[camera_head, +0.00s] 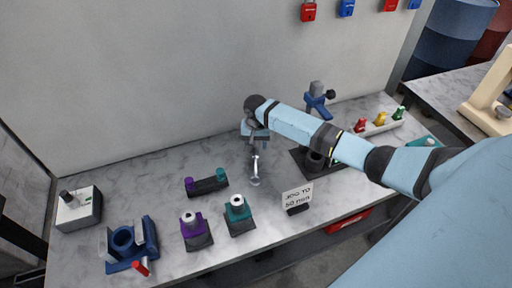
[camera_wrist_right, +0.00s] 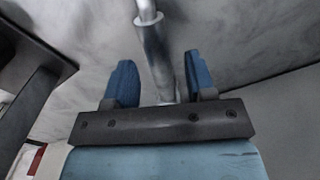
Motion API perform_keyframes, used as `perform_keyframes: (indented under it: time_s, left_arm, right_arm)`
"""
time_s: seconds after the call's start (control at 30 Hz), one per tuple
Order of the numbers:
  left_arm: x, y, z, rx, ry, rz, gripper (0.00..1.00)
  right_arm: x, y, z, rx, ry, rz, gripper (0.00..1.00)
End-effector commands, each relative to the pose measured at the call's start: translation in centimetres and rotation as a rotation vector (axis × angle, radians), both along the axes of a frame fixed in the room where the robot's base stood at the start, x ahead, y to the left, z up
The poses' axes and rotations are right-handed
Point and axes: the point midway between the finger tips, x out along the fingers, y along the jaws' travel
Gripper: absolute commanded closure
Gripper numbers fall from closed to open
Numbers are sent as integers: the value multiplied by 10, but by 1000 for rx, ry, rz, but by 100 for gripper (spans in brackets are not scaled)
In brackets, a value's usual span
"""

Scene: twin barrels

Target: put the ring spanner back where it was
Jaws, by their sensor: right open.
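The ring spanner (camera_head: 255,171) is silver and shows just below my right gripper (camera_head: 256,146) at the middle of the marble bench. In the right wrist view the silver spanner (camera_wrist_right: 153,45) runs up the middle of the picture, its lower part between or beyond the two blue fingers of the right gripper (camera_wrist_right: 160,80). Gaps show on both sides of it, so the gripper is open around or just above it. Whether the spanner touches the bench, I cannot tell. Its upper end is hidden by the gripper in the head view. My left gripper is not in view.
A sign (camera_head: 297,197) stands right of the spanner. Purple (camera_head: 194,229) and teal (camera_head: 238,212) barrels stand in front, a dark rack (camera_head: 208,186) to the left. A blue fixture (camera_head: 128,246) and a switch box (camera_head: 79,209) are farther left. A blue vise-like device (camera_head: 318,100) stands behind my arm.

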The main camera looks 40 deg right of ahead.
Motion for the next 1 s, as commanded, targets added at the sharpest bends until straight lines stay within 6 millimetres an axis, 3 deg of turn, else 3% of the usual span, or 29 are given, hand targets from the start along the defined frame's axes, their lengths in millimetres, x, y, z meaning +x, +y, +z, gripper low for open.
perform_keyframes:
  time_s: [0.2, 0.43, 0.63, 1.0]
  left_arm:
    - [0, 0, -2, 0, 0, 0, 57]
    - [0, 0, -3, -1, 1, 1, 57]
    - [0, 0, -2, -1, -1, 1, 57]
    - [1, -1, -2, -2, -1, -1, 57]
  right_arm:
    - [1, 0, 49, -2, -4, 2, 50]
    - [1, 0, 87, 0, -2, 1, 50]
    - [0, 0, 98, -1, 1, 0, 50]
    - [0, 0, 98, -1, 1, 0, 50]
